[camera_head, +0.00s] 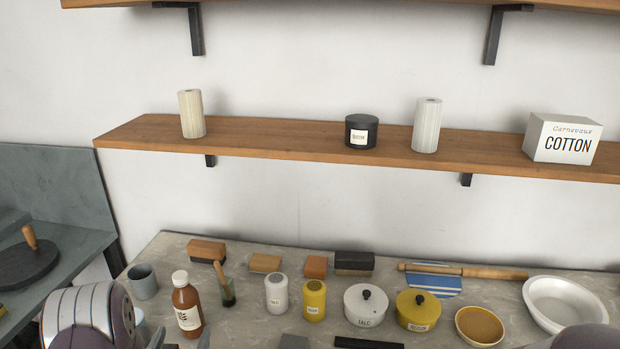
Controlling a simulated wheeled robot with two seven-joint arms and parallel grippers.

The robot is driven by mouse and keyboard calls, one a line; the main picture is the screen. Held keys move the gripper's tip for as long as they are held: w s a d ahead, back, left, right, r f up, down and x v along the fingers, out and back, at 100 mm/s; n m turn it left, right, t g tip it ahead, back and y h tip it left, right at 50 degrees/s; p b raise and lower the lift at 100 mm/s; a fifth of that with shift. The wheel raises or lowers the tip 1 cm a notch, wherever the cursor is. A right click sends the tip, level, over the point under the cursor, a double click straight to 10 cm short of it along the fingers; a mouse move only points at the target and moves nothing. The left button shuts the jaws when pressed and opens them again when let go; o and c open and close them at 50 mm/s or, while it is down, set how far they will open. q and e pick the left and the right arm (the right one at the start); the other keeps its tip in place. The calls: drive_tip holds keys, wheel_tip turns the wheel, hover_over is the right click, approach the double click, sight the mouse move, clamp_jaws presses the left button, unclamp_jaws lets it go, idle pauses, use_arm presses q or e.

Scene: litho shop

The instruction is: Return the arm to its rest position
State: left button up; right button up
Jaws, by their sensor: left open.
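My left arm comes in at the bottom left corner, its rounded white and dark shell low in the picture. My left gripper (180,341) shows only in part at the bottom edge, with its fingers apart. It is near the foot of a brown bottle (187,307) with a white label; I cannot tell whether they touch. A rounded piece of my right arm shows at the bottom right edge. The right gripper is out of view.
The stone counter (250,322) holds a grey cup (142,281), two shakers, a white lidded pot (366,305), a yellow lidded pot (418,310) and a white bowl (564,303). A wooden shelf (290,140) spans the wall above. A darker bench (75,248) stands left.

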use_arm(q)
drive_tip(key=s+d+r+m+g+h, duration=0.1)
drive_tip(key=s+d+r+g+h, duration=0.1)
drive_tip(key=s+d+g, duration=1.1)
drive_tip(key=s+r+g, duration=0.1)
drive_tip(key=s, duration=0.3)
drive_tip(key=shift+d+r+m+g+h+p, duration=0.25)
drive_tip(key=shift+d+m+g+h+p, duration=0.05)
drive_tip(key=shift+d+m+p, duration=0.1)
drive_tip(key=shift+s, duration=0.15)
